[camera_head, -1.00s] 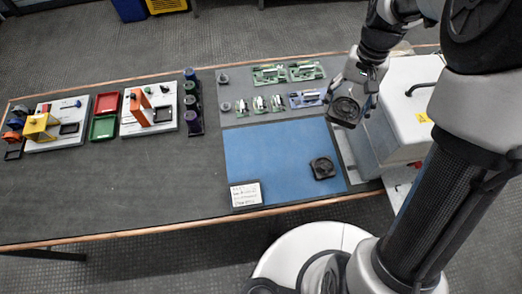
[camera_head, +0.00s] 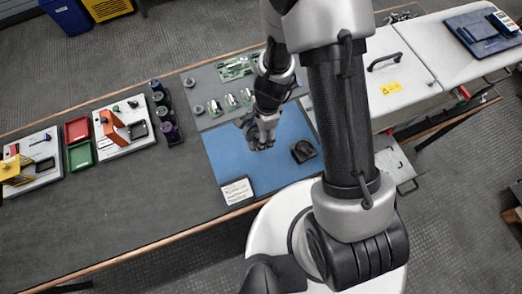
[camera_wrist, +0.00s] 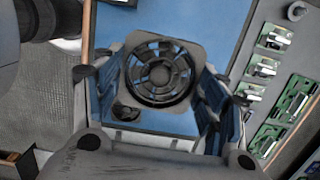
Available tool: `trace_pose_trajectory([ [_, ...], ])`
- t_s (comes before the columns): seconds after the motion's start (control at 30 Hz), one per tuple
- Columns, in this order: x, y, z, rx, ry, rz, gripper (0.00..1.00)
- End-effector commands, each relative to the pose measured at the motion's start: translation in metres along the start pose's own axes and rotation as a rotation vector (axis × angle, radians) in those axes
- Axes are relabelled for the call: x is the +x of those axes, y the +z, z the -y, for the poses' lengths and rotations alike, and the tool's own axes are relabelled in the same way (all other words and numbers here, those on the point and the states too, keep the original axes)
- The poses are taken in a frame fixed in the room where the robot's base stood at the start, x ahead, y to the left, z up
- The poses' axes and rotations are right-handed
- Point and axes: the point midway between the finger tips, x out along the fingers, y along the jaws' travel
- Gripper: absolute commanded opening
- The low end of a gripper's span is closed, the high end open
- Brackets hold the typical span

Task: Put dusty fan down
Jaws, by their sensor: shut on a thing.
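In the head view the held fan is mostly hidden by the gripper and arm. Its height above the mat is hard to tell.
Green circuit boards (camera_head: 235,68) lie on the grey area behind the mat. A pale case (camera_head: 390,75) stands at right. The table's left front is clear.

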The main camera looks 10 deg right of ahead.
Motion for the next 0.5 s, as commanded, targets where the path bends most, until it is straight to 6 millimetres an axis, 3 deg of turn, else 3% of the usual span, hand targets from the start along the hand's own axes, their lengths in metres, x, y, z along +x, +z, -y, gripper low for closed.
trace_pose_trajectory([
  [0.03, 0.021, -0.003, -0.001, 0.001, 0.004, 0.0, 0.41],
  [0.2, 0.068, -0.01, -0.001, 0.0, 0.003, 0.0, 0.41],
  [0.5, 0.13, -0.02, 0.0, -0.002, 0.001, 0.0, 0.41],
])
